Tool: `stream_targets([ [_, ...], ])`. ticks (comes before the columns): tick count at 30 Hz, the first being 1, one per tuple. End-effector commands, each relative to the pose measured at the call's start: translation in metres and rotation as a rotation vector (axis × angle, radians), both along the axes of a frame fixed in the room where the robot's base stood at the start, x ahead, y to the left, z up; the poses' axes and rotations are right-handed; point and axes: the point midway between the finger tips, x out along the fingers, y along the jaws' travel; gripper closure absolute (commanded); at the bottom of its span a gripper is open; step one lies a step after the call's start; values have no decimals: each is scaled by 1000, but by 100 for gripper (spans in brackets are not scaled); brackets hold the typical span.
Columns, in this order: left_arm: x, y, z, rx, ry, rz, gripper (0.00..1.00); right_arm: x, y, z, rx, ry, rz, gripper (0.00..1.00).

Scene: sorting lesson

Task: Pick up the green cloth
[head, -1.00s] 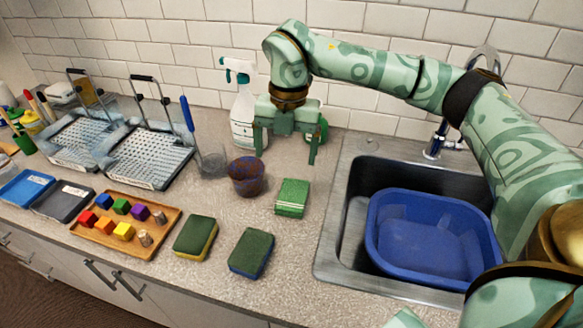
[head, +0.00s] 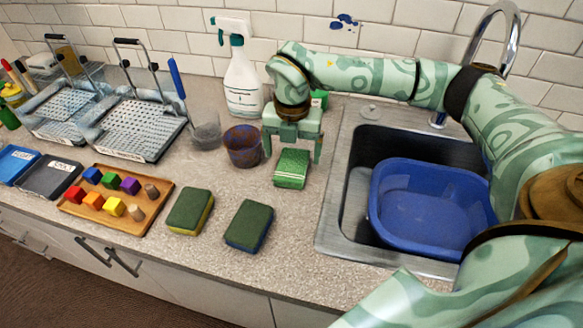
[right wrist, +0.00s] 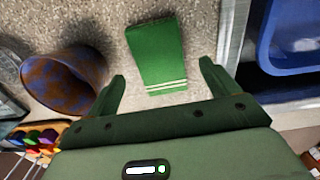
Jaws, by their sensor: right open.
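The green cloth (head: 291,169) is folded into a small block with pale stripes at one end. It lies flat on the counter between the dark cup and the sink. In the right wrist view, the cloth (right wrist: 156,55) lies ahead of and between the fingers, nearer the left finger at its striped end. My right gripper (head: 292,158) is open and empty, above and behind the cloth. Its two spread fingers also show in the right wrist view (right wrist: 163,85). I see no contact with the cloth. My left gripper is not in view.
A rusty blue cup (head: 243,146) stands close left of my right gripper. The sink with a blue basin (head: 430,205) is on the right. Two sponges (head: 190,211) and a wooden tray of blocks (head: 148,219) lie to the left. A spray bottle (head: 243,85) stands behind.

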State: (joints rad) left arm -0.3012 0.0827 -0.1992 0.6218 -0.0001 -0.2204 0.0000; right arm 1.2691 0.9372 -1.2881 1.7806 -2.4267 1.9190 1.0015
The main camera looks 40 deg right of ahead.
Motion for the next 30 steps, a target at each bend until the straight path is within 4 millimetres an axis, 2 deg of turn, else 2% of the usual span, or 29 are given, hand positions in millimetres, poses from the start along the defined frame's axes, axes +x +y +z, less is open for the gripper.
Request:
stream_targets([
  [1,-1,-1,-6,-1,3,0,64,-1,1,-13,0,4,1,13],
  [4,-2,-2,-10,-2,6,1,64,-1,1,-29,0,4,1,13],
  [11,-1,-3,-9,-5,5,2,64,-1,1,-32,0,0,0,13],
  [12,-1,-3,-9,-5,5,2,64,-1,1,-32,0,0,0,16],
  [17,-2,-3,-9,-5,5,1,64,-1,1,-32,0,0,0,60],
  [26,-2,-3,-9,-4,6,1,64,-1,1,-31,0,0,0,61],
  [30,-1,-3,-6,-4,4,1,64,0,1,-22,1,-2,0,61],
])
